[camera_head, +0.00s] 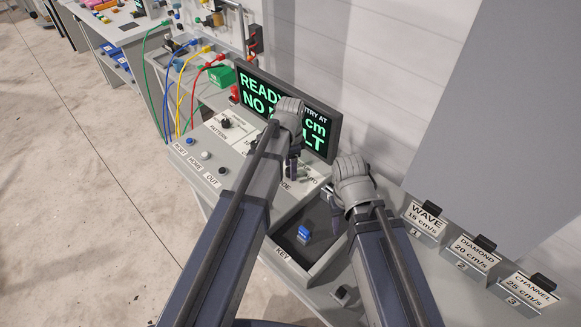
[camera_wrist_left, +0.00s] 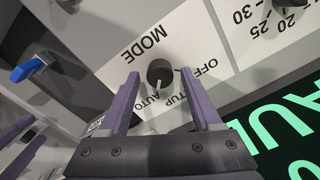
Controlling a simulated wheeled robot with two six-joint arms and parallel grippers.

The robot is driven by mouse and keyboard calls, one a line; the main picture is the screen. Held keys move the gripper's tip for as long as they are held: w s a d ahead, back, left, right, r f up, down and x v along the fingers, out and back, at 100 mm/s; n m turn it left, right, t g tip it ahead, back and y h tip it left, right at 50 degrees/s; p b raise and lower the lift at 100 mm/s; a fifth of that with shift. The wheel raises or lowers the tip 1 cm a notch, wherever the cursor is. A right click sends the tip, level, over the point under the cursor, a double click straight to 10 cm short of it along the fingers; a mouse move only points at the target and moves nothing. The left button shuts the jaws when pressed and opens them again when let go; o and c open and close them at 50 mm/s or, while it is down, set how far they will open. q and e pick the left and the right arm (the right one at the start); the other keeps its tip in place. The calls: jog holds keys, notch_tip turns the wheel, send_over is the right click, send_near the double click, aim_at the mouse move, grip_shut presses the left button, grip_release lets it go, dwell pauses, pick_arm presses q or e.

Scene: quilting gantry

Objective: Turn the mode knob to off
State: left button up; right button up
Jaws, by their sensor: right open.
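In the left wrist view the mode knob (camera_wrist_left: 160,73) is a dark round knob on the white panel beside the word MODE. OFF, SETUP and AUTO labels lie around it, partly covered. A light pointer line on it faces the gripper side, near AUTO. My left gripper (camera_wrist_left: 161,100) is open, one purple finger on each side of the knob; I cannot tell whether they touch it. In the head view my left gripper (camera_head: 293,165) is over the console and my arm hides the knob. My right gripper (camera_head: 335,207) is open above the key tray.
The display (camera_head: 329,128) stands behind my left gripper. A pattern knob (camera_head: 226,122) and several buttons are to the left. Speed cards (camera_head: 471,252) hang at the right.

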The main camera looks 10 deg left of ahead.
pick_arm(q)
grip_shut()
dwell(0.3)
jog(key=shift+n, duration=0.4)
jog(key=n, duration=0.3)
jog(key=shift+n, duration=0.3)
jog(key=n, duration=0.4)
jog(key=shift+n, duration=0.3)
jog(key=n, duration=0.4)
jog(key=shift+n, duration=2.5)
